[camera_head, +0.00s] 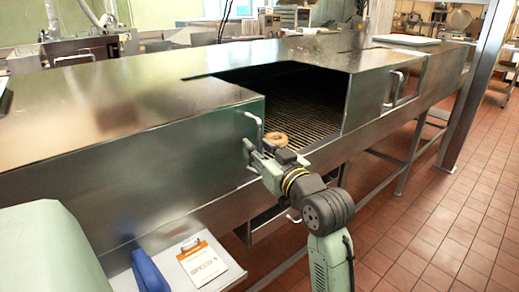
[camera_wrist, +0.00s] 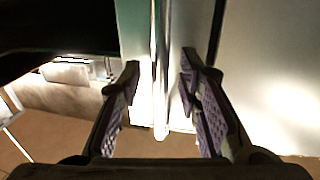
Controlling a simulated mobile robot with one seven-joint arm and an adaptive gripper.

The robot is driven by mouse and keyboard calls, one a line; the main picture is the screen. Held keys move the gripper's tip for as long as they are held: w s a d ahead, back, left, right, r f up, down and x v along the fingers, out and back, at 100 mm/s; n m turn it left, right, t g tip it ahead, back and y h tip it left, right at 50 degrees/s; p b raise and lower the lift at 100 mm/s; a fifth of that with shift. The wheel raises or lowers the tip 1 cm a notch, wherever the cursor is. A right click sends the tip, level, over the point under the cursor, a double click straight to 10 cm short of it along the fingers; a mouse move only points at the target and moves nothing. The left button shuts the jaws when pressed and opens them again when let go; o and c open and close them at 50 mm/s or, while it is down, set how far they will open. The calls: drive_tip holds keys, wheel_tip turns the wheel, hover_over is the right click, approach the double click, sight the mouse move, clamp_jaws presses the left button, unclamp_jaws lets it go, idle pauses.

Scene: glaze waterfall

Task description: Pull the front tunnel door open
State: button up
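The steel tunnel (camera_head: 150,85) runs across the head view with an open gap in its middle. A vertical bar handle (camera_head: 259,128) stands on the front panel at the left edge of this gap. I cannot tell for certain which panel is the front tunnel door. My gripper (camera_head: 250,150) is at that handle, its fingers small and partly hidden in the head view. In the wrist view, my open gripper (camera_wrist: 160,72) has one finger on each side of the upright bright handle bar (camera_wrist: 160,100), with visible space on both sides.
A brown ring-shaped doughnut (camera_head: 275,139) lies on the dark conveyor (camera_head: 310,105) in the gap. Another handle (camera_head: 392,88) is on the panel to the right. A clipboard (camera_head: 203,262) lies on a shelf at the lower left. Tiled floor (camera_head: 440,220) is clear at the right.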

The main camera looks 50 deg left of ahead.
drive_tip(key=v, duration=1.2)
drive_tip(key=shift+r, duration=0.1)
